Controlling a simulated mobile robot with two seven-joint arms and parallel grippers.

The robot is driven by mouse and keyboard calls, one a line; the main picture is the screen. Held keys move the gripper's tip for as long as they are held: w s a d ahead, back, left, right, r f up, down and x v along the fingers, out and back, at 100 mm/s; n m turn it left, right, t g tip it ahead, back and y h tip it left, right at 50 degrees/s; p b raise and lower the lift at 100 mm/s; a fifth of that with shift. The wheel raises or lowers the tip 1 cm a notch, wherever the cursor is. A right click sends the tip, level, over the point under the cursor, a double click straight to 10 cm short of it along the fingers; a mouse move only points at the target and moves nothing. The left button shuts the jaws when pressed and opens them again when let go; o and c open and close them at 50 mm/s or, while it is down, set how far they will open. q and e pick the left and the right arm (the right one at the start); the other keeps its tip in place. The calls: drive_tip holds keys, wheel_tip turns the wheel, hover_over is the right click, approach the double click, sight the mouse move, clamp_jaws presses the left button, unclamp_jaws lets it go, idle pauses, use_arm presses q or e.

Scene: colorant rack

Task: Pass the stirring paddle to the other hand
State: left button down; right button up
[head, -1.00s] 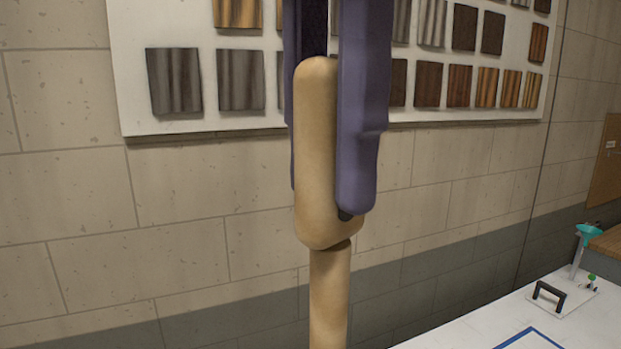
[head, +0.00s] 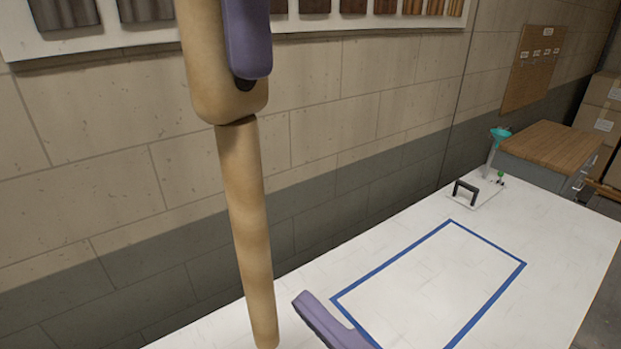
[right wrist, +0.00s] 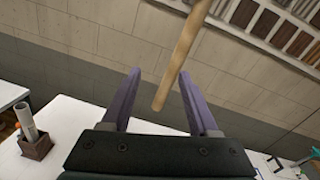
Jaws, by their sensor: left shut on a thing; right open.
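The stirring paddle (head: 246,200) is pale wood with a wide, rounded upper part and a long round shaft. It hangs slightly tilted above the white table, shaft down. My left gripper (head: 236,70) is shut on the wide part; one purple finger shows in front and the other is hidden. One purple finger of my right gripper (head: 328,322) shows low in the head view, right of the shaft's lower end. In the right wrist view, my right gripper (right wrist: 160,74) is open and empty. The shaft (right wrist: 183,55) crosses the gap between its fingertips, apparently beyond them.
The white table (head: 560,235) has a blue taped rectangle (head: 497,297), clear inside. A black-handled plate (head: 466,193) and a teal-topped item (head: 500,135) stand at its far end. A small brown holder (right wrist: 35,145) stands left in the right wrist view.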

sight(242, 273)
drive_tip(key=w+a+f+m+t+h, duration=0.1)
drive_tip(key=w+a+m, duration=0.3)
drive_tip(key=w, duration=0.6)
drive_tip(key=shift+a+h, duration=0.15)
drive_tip(key=shift+h, duration=0.15)
drive_tip(key=shift+s+a, duration=0.1)
drive_tip(key=shift+s, duration=0.05)
clamp_jaws()
idle(0.3)
use_arm(q)
drive_tip(key=c, duration=0.6)
unclamp_jaws()
drive_tip(key=shift+a, duration=0.1)
